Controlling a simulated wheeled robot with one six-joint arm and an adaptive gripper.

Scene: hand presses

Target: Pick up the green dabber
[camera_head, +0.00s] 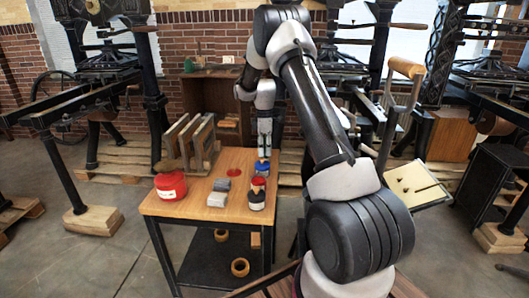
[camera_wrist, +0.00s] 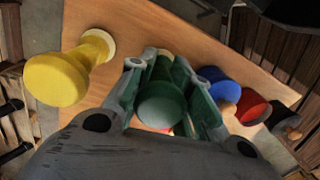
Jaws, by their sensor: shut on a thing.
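The green dabber (camera_wrist: 161,106) is between the two fingers of my gripper (camera_wrist: 158,66) in the wrist view, with its rounded green end toward the camera. My gripper is shut on it. In the head view my gripper (camera_head: 264,146) points down over the far right part of the wooden table (camera_head: 190,208), and I cannot make out the green dabber there. I cannot tell whether it touches the table.
A yellow dabber (camera_wrist: 58,78) stands left of my gripper. Blue (camera_wrist: 219,86), red (camera_wrist: 250,107) and black (camera_wrist: 283,118) dabbers stand in a row to its right.

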